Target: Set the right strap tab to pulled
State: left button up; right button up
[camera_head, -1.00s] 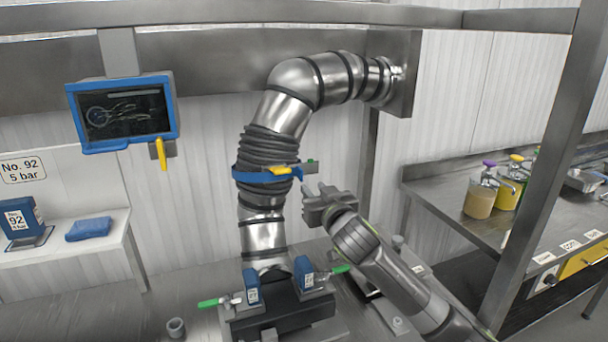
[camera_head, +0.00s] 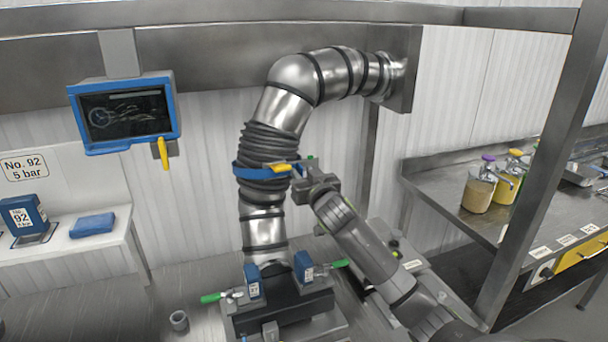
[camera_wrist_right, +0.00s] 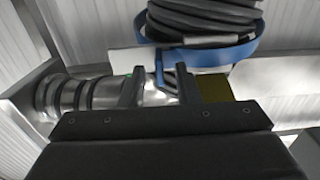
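A blue strap (camera_head: 262,173) runs around the black ribbed sleeve of a steel pipe, with a yellow buckle piece (camera_head: 277,167) on its front. The gripper is just beside and below the tab; contact cannot be told. In the right wrist view the two fingers (camera_wrist_right: 158,85) stand apart, with part of the blue strap (camera_wrist_right: 250,48) between and behind them. A dull yellow block (camera_wrist_right: 215,88) shows beside the right finger. My left gripper is not in view.
Below the pipe is a dark base with blue clamps and green handles (camera_head: 212,297). A blue-framed screen (camera_head: 125,112) hangs at left above a white shelf (camera_head: 100,238). A steel counter (camera_head: 440,182) with pump jars and a post stand at right.

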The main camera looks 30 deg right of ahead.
aim_at(311, 164)
grip_shut()
jog(key=d, duration=0.2)
jog(key=s+d, duration=0.1)
jog(key=d, duration=0.1)
grip_release()
dwell(0.4)
